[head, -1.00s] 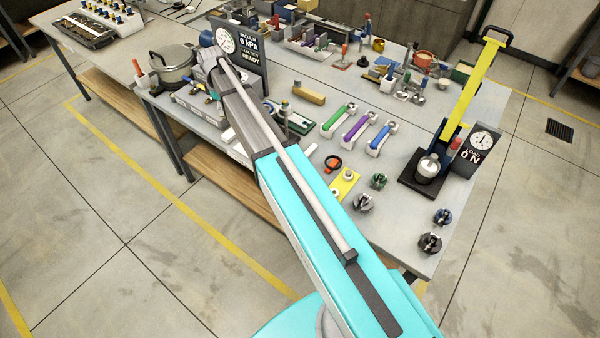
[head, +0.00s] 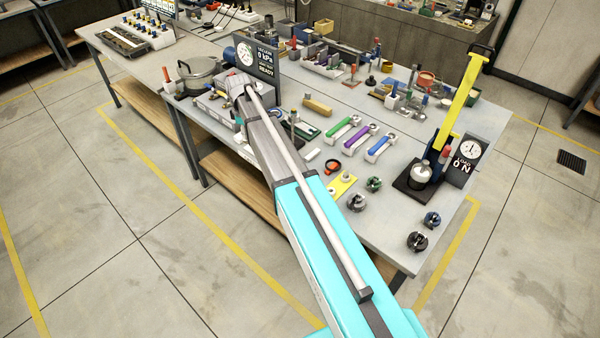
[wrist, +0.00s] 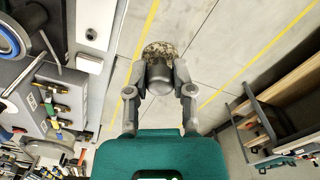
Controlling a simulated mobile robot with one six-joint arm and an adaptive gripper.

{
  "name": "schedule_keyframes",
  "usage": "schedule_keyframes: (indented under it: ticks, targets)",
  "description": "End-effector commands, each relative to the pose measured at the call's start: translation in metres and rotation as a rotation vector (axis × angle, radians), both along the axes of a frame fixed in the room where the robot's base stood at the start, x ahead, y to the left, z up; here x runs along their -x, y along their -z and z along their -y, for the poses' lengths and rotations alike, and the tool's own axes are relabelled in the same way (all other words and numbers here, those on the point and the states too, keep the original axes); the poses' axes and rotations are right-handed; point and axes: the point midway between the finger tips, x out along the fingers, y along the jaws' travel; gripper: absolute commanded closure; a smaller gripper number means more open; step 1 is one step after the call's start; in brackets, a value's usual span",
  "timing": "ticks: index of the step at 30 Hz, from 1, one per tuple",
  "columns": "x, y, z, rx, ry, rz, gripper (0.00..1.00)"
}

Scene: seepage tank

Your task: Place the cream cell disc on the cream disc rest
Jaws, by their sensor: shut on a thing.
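In the wrist view my gripper (wrist: 160,72) is shut around a grey rounded knob. A speckled tan-cream disc (wrist: 160,48) shows just beyond the knob and looks like the cream cell disc, partly hidden by it. The gripper is off the bench's edge, with the floor behind it. In the head view my arm hides the gripper. I cannot pick out the cream disc rest with certainty. A yellow plate (head: 340,187) with small white round pieces lies near the bench's front edge.
The bench (head: 400,215) holds a gauge panel (head: 258,60), a pot (head: 200,75), several coloured-handled tools (head: 361,139) and a press with a yellow lever (head: 462,100). In the wrist view the bench equipment (wrist: 50,100) is at the left and a shelf unit (wrist: 275,115) at the right.

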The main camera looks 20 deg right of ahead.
Motion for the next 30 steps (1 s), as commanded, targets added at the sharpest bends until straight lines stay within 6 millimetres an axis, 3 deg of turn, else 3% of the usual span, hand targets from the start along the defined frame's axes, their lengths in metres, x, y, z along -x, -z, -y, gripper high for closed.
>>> schedule_keyframes:
  ticks: [30]
  targets:
    - [0.000,0.000,0.033,0.000,0.040,0.000,1.00]
